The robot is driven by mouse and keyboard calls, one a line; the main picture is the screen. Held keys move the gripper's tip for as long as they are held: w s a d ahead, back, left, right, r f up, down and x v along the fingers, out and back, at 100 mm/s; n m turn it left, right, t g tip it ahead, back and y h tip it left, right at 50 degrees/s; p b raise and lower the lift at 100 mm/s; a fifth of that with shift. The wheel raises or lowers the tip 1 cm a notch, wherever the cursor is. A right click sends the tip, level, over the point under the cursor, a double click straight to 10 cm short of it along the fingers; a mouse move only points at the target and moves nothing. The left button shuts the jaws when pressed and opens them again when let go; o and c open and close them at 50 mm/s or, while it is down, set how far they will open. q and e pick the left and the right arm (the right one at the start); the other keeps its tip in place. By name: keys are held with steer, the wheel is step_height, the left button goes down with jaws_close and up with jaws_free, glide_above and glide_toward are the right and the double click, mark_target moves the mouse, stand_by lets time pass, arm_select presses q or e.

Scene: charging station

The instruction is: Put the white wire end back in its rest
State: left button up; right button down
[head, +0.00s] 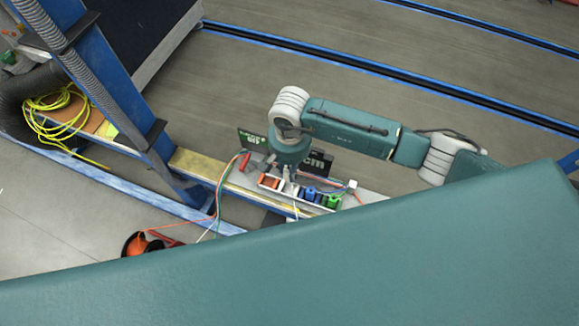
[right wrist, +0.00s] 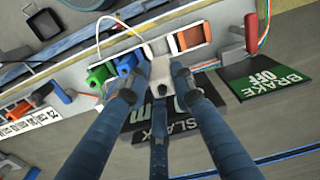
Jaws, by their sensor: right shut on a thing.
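My right gripper (right wrist: 159,80) is shut on the white wire end (right wrist: 158,73), a pale block between its fingertips. In the head view the right gripper (head: 290,178) points down at the long rest tray (right wrist: 212,52). The white wire end is at the tray, between the orange end (right wrist: 190,39) and the blue end (right wrist: 127,64). Whether it is fully seated cannot be told, as the fingers cover its lower part. A thin white wire (right wrist: 112,19) arcs up beside the tray. My left gripper is not in view.
A green end (right wrist: 98,76) sits beside the blue one. A red handle (right wrist: 251,32) stands near the tray's end. The BRAKE OFF sign (right wrist: 265,80) and a dark sign (right wrist: 150,130) lie close to the fingers. A yellow cable (head: 60,112) lies at the far left.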

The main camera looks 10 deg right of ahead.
steer(key=shift+s, duration=0.1)
steer(key=shift+f, duration=0.25)
steer(key=shift+f+b, duration=1.9)
steer(key=shift+f, duration=0.8)
steer(key=shift+n+b, duration=0.35)
steer(key=shift+n, duration=0.15)
steer(key=shift+b, duration=0.35)
steer(key=shift+f+b, duration=0.3)
steer(key=shift+b, duration=0.3)
